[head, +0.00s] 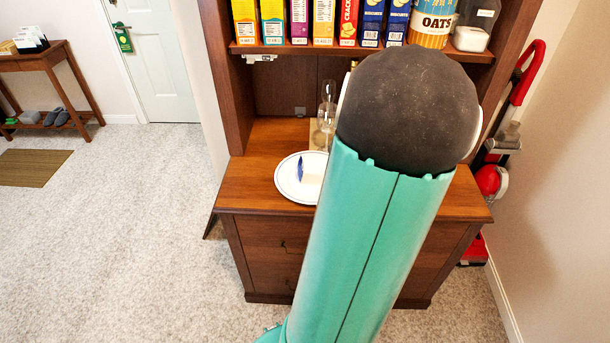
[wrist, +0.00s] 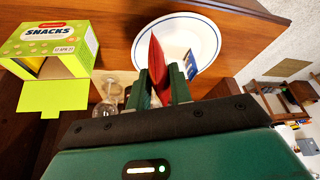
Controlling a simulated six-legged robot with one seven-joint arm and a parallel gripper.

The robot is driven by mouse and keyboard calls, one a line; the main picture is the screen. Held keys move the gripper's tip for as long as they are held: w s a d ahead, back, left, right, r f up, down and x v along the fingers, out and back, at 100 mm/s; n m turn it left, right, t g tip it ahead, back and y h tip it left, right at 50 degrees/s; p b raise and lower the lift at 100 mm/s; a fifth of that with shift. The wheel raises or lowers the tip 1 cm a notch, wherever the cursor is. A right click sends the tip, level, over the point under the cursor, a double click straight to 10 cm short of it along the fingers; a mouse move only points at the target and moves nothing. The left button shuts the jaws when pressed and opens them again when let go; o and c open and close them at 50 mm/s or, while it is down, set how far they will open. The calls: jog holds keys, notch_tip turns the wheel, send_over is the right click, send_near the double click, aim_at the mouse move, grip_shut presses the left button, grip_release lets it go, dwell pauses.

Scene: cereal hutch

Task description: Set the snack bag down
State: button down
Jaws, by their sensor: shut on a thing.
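The snack bag, a red, narrow, pointed shape (wrist: 157,55), is between the green fingers of my gripper (wrist: 162,88) in the wrist view. My gripper is shut on it. Behind the bag is a white plate with a blue ring (wrist: 207,30); I cannot tell whether the bag touches it. The plate also shows on the wooden counter in the head view (head: 283,188). A small blue and white item (wrist: 190,65) shows at the plate beside the bag. In the head view my own arm hides the gripper and the bag.
A green SNACKS box (wrist: 48,40) with its flap open stands left in the wrist view. Clear glasses (head: 326,115) stand behind the plate. Above is a shelf of cereal boxes and an oats canister (head: 434,23). The counter's left part (head: 245,185) is bare.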

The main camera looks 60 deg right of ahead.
jog(key=shift+w+f, duration=0.1)
jog(key=shift+w, duration=0.3)
jog(key=shift+w+d+f, duration=1.55)
jog(key=shift+f, duration=0.55)
jog(key=shift+w+d+f, duration=1.55)
jog(key=shift+d+f, duration=0.05)
jog(key=shift+f, duration=0.5)
jog(key=shift+w+d+f, duration=1.55)
jog(key=shift+f, duration=0.55)
jog(key=shift+f, duration=0.1)
jog(key=c, duration=1.3)
grip_release()
jog(key=shift+o, duration=0.2)
